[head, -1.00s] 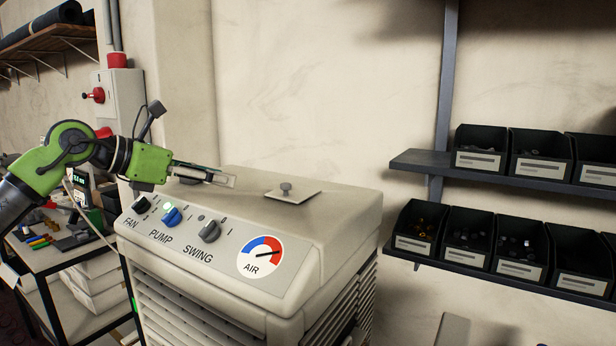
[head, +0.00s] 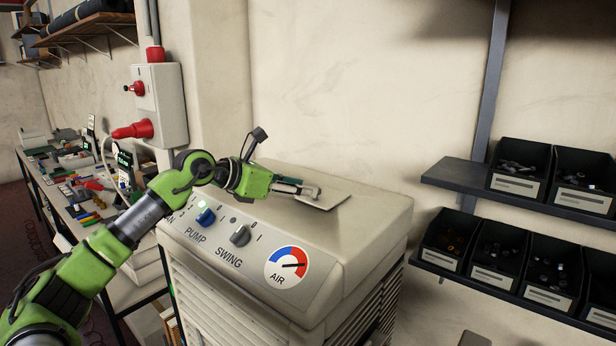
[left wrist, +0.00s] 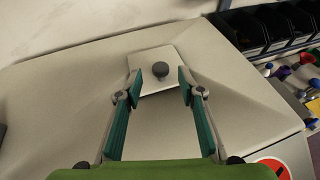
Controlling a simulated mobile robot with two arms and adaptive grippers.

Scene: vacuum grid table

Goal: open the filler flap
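The filler flap (head: 334,196) is a thin pale plate on top of the beige air cooler (head: 380,217). It lies flat and looks closed. In the left wrist view the flap (left wrist: 144,59) carries a round grey knob (left wrist: 160,69) in its middle. My left gripper (head: 312,193) is over the flap and hides the knob in the head view. In the left wrist view its two green-padded fingers (left wrist: 160,80) are apart, with the knob between their tips and a gap on each side. My right gripper is in neither view.
The cooler's front panel has a blue pump knob (head: 206,217), a grey swing knob (head: 240,235) and an air dial (head: 286,268). Shelves with black bins (head: 520,172) stand at the right. A red-handled wall box (head: 160,105) and a cluttered bench (head: 80,180) are at the left.

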